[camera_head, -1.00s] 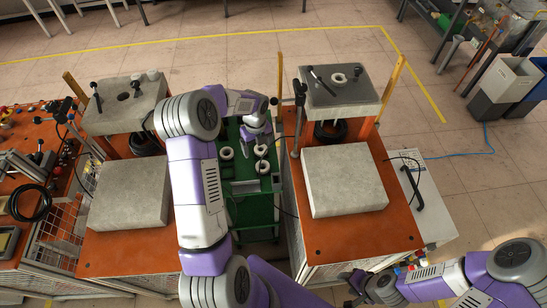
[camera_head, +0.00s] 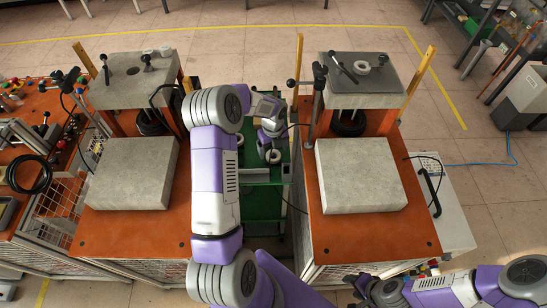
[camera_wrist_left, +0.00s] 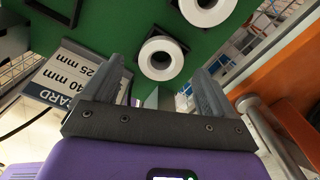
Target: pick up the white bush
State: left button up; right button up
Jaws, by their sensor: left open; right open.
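White ring-shaped bushes lie on the green cart between the two orange machines. In the left wrist view one white bush (camera_wrist_left: 147,59) lies just ahead of the fingertips, roughly between them, and a second bush (camera_wrist_left: 207,8) is cut off by the top edge. My left gripper (camera_wrist_left: 158,66) is open with nothing between its fingers. In the head view my left gripper (camera_head: 268,148) is over the green cart (camera_head: 262,204), with a bush (camera_head: 274,156) beside its fingers. My left arm hides part of the cart. My right gripper (camera_head: 362,284) is open at the lower right, away from the bushes.
The left machine (camera_head: 125,220) and right machine (camera_head: 375,237) flank the cart closely. In the wrist view a sign (camera_wrist_left: 62,82) and a grey post (camera_wrist_left: 262,120) are near the fingers.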

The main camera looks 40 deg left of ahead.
aim_at(273, 153)
pick_arm(q)
notch_tip(273, 153, down, 3)
jog(key=shift+w+f, duration=0.1)
jog(key=c, duration=1.2)
jog(key=shift+c, duration=0.2)
jog(key=shift+a+r, duration=0.1)
jog(key=shift+r, duration=0.3)
notch_tip(273, 153, up, 6)
jog(key=r, duration=0.1)
jog(key=s+a+p, duration=0.1)
jog(key=s+a, duration=0.1)
jog(key=a, duration=0.7)
jog(key=s+a, duration=0.2)
jog(key=a, duration=0.8)
notch_tip(273, 153, up, 7)
jog(key=p, duration=0.5)
jog(key=shift+p, duration=0.3)
jog(key=shift+s+a+f, duration=0.1)
